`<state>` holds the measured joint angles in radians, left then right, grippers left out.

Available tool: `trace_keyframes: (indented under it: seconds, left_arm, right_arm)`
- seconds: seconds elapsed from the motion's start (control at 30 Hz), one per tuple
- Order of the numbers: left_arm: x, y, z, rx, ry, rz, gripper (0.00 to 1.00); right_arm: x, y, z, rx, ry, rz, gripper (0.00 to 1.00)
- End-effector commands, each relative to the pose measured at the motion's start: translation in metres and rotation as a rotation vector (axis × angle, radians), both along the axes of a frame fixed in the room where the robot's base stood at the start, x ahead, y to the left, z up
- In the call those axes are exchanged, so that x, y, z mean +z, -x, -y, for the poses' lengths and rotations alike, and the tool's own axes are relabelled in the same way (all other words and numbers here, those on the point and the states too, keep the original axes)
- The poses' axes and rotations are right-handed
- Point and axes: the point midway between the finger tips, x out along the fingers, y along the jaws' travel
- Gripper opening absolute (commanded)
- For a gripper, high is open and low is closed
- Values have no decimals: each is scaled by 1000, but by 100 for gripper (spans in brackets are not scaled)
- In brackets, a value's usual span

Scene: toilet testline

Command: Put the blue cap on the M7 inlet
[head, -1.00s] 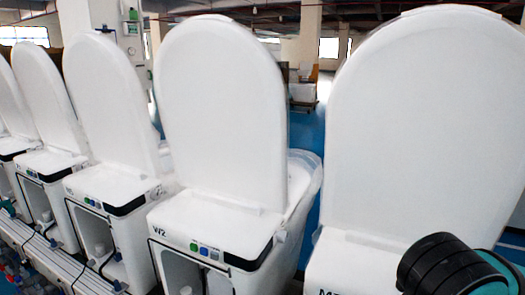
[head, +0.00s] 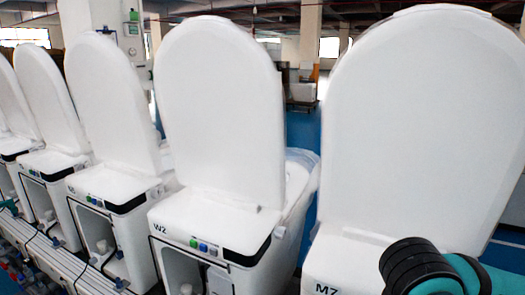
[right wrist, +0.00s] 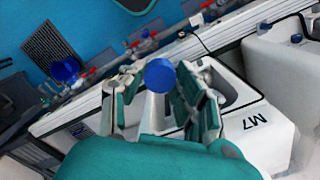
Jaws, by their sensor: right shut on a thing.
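In the right wrist view, my right gripper (right wrist: 158,88) has teal and grey fingers, with a round blue cap (right wrist: 160,75) between their tips. It is shut on the cap. A pale, narrow part shows just below the cap; I cannot tell whether it belongs to the cap or lies behind it. The white M7 unit (right wrist: 262,138) is right of and beyond the fingers, with a dark-edged opening beside them. Its inlet cannot be made out. In the head view, the M7 unit (head: 350,262) is at the lower right, partly behind my right arm.
The W2 unit (head: 205,232) stands left of M7, with more white units in a row beyond. Their tall raised lids fill the head view. A rail (right wrist: 95,103) with hoses and red and blue fittings runs along the units. Another blue round part (right wrist: 65,70) lies near it.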

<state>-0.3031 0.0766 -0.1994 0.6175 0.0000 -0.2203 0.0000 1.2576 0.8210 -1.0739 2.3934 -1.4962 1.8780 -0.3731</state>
Motion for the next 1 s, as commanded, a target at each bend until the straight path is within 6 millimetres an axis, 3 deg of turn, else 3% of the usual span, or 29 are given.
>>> trace_keyframes:
  seconds: [0.4,0.6,0.8,1.0]
  left_arm:
    - [0,-1,-1,-1,-2,1,59]
    - [0,-4,-2,-2,-2,6,59]
    - [0,-6,-2,-3,-2,9,59]
    - [0,-6,-2,-3,-2,9,59]
  right_arm:
    - [-50,-38,18,812,-8,28,19]
    - [-69,-49,28,1098,2,35,19]
    - [-76,-53,32,1222,5,38,19]
    - [-77,-53,32,1235,3,38,19]
